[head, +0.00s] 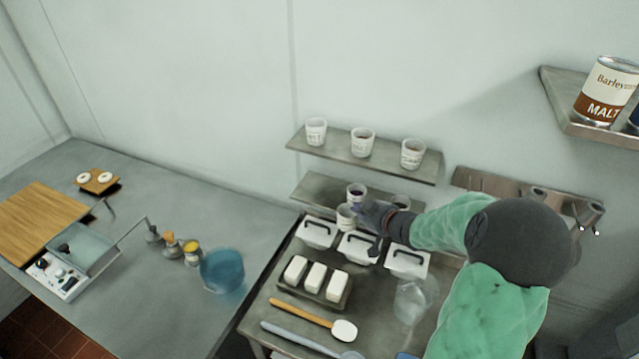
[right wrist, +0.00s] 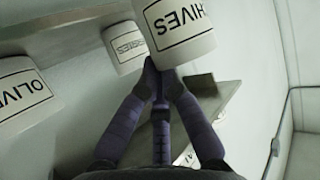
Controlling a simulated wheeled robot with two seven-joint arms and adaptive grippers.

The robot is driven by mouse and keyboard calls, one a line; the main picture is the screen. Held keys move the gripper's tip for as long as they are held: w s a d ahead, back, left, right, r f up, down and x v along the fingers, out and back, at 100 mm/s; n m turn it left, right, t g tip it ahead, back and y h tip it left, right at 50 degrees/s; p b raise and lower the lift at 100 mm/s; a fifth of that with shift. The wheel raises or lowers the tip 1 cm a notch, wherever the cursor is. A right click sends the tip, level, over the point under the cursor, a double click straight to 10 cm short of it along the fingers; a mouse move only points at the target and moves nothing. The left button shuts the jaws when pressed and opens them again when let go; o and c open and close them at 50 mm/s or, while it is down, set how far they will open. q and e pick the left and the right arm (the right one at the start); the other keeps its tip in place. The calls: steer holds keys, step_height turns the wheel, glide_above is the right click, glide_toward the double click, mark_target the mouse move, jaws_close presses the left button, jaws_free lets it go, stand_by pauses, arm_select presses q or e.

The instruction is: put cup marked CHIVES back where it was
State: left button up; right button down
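The cup marked CHIVES (right wrist: 182,38) is white with a black-lettered label. In the right wrist view it is at the top, at the fingertips of my right gripper (right wrist: 160,74). The fingers are close together and look shut on its edge. In the head view, the right gripper (head: 362,211) reaches in from the right, and the white cup (head: 346,217) is at its fingertips, in front of the lower shelf (head: 322,188). The exact contact is partly hidden. My left gripper is not in view.
Three cups stand on the upper shelf (head: 336,149). Lidded white containers (head: 316,233) sit below. A cup marked OLIVES (right wrist: 25,92) shows in the wrist view.

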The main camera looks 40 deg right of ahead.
steer(key=w, duration=0.4)
steer(key=w+d, duration=0.1)
steer(key=w, duration=0.7)
steer(key=shift+w+d+b, duration=0.1)
steer(key=shift+d+b, duration=0.25)
steer(key=w, duration=0.5)
steer(key=shift+d, duration=0.4)
steer(key=shift+f, duration=0.2)
steer(key=shift+s+r, duration=0.15)
steer(key=shift+f, duration=0.2)
steer(key=c, duration=1.4)
jaws_free()
steer(key=shift+c, duration=0.2)
